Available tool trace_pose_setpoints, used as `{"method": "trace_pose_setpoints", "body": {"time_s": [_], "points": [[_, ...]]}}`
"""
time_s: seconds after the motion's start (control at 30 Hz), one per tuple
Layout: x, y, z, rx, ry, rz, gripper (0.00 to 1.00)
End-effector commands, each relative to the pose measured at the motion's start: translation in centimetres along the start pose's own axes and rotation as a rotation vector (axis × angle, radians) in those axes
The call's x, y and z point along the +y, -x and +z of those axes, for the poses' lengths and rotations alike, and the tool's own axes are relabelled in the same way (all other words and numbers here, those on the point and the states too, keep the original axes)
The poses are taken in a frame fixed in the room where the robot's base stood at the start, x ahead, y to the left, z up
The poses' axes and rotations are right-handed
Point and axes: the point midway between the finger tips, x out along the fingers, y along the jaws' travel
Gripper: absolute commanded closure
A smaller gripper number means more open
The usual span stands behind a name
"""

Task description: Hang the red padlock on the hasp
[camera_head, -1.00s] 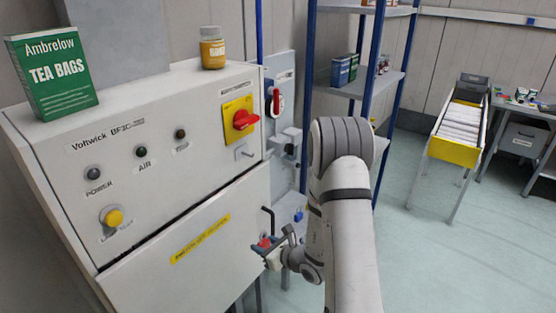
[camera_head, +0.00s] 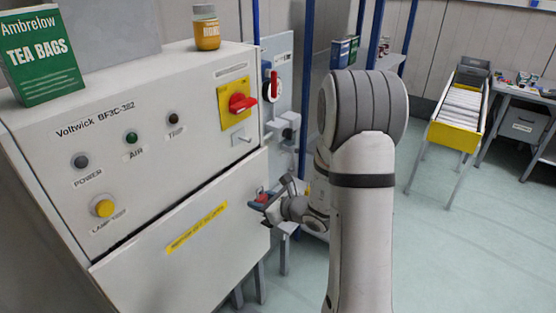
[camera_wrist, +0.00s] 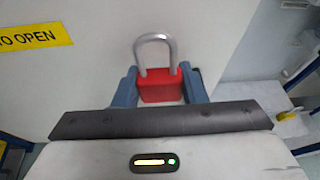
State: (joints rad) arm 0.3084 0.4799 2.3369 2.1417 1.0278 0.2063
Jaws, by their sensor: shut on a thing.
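The red padlock (camera_wrist: 161,88) is held between the two blue-grey fingers of my gripper (camera_wrist: 160,90) in the wrist view. Its silver shackle points up, away from the gripper, and looks closed or nearly so; I cannot tell which. In the head view my gripper (camera_head: 266,203) is low at the cabinet's right edge, with a small red bit of the padlock (camera_head: 261,197) showing. The hasp (camera_head: 243,139) appears to be the small metal plate below the red rotary switch (camera_head: 241,103), above my gripper. The padlock is apart from it.
The grey control cabinet (camera_head: 150,150) fills the left side, with a tea box (camera_head: 45,60) and a jar (camera_head: 206,30) on top. A grey panel with another red-handled switch (camera_head: 273,85) stands behind. A yellow-ended roller conveyor (camera_head: 453,134) is at the right. Open floor lies right of my arm.

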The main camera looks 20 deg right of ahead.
Motion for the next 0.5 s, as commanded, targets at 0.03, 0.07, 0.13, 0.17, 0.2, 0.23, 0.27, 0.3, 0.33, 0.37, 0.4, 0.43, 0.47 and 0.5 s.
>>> {"method": "trace_pose_setpoints", "body": {"time_s": [0.03,0.07,0.13,0.17,0.2,0.23,0.27,0.3,0.33,0.37,0.4,0.43,0.47,0.5], "points": [[-0.6,0.8,1.6,-0.009,0.023,0.001,0.82],[-0.8,1.2,2.5,-0.009,0.033,0.005,0.82],[-1.2,2.6,4.7,-0.011,0.058,0.015,0.82],[-1.4,3.2,5.6,-0.011,0.069,0.018,0.82],[-1.6,4.1,6.8,-0.013,0.083,0.02,0.82],[-1.7,4.8,7.8,-0.013,0.092,0.022,0.82],[-1.8,5.5,8.6,-0.013,0.101,0.021,0.82],[-1.9,6.4,9.5,-0.012,0.109,0.02,0.82],[-2.0,7.0,10.2,-0.012,0.116,0.018,0.82],[-2.0,7.6,10.8,-0.011,0.122,0.017,0.82],[-2.1,8.3,11.5,-0.011,0.127,0.013,0.82],[-2.2,8.8,11.9,-0.011,0.13,0.009,0.82],[-2.2,9.2,12.3,-0.01,0.134,0.007,0.82],[-2.2,9.7,12.8,-0.01,0.136,0.004,0.82]]}}
